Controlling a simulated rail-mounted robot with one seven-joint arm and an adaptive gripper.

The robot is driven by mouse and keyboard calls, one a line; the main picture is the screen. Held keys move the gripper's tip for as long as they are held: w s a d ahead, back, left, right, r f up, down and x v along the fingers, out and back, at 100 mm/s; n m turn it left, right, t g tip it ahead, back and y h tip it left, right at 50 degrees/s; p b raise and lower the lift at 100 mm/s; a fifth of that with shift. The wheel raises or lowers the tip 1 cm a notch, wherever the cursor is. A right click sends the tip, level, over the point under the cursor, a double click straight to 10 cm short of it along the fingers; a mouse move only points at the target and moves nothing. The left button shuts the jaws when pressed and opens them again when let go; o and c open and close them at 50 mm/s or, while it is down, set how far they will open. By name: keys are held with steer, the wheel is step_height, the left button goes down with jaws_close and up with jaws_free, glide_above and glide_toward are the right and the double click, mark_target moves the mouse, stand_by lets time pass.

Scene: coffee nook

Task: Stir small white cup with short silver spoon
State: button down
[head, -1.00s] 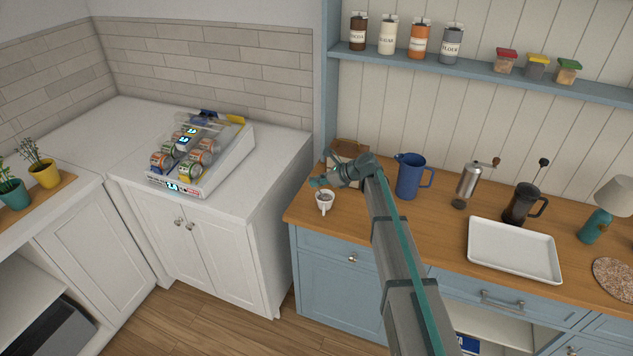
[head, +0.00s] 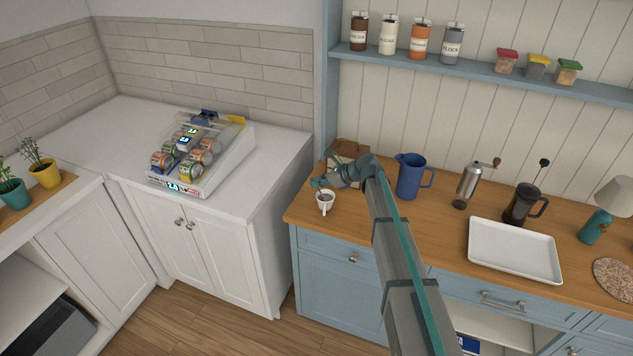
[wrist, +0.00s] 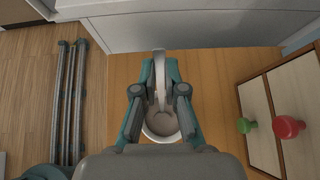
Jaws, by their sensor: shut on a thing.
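The small white cup (head: 326,207) stands upright near the left end of the wooden counter. It also shows in the wrist view (wrist: 153,136), with a greyish-brown content inside. My gripper (head: 318,184) is just above the cup. In the wrist view my gripper (wrist: 159,92) is shut on the short silver spoon (wrist: 159,62), which runs between the fingers. The spoon's lower end reaches into the cup's opening; its tip is hard to make out. In the head view the spoon is too small to tell clearly from the fingers.
A brown box (head: 349,149) stands behind my gripper; the wrist view shows its pale panels with green and red knobs (wrist: 288,127). A blue pitcher (head: 411,176) stands to the right. Farther right are a grinder (head: 470,182), a French press (head: 520,205) and a white tray (head: 513,252).

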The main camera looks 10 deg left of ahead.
steer(key=shift+w+a, duration=0.2)
steer(key=shift+w, duration=0.05)
steer(key=shift+r, duration=0.1)
steer(key=a+r, duration=0.3)
steer(key=r, duration=0.2)
steer(key=shift+w+a+r, duration=0.3)
steer(key=shift+w+a, duration=0.1)
steer(key=shift+w, duration=0.05)
stand_by(0.4)
steer(key=shift+r, duration=0.15)
stand_by(0.5)
step_height(320, 180, up, 5)
steer(key=shift+f, duration=0.1)
stand_by(0.4)
stand_by(0.5)
